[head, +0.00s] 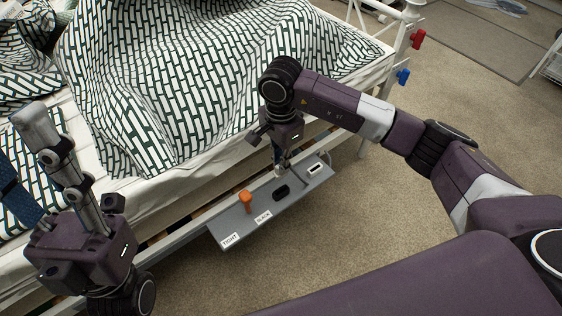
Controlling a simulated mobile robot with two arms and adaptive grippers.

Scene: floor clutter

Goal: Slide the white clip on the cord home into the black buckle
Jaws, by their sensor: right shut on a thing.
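The black buckle (282,192) sits on a grey panel (223,229) fixed along the bed's side. My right gripper (280,171) points down just behind the buckle, above the panel. It is shut on a small pale piece, apparently the white clip; the fingers hide most of it, and I cannot tell whether it touches the buckle. A thin pale cord (327,156) loops at the panel's right end. My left gripper (36,120) points upward at the left, beside the bed and away from the panel; its fingers overlap, so their opening is unclear.
An orange lever (246,200) stands on the panel, near labels TIGHT (230,240) and SLACK (263,217). A white fitting with a dark slot (315,169) is at the right. The bed has a patterned blanket (200,70). Red (417,38) and blue (403,76) knobs jut from its frame.

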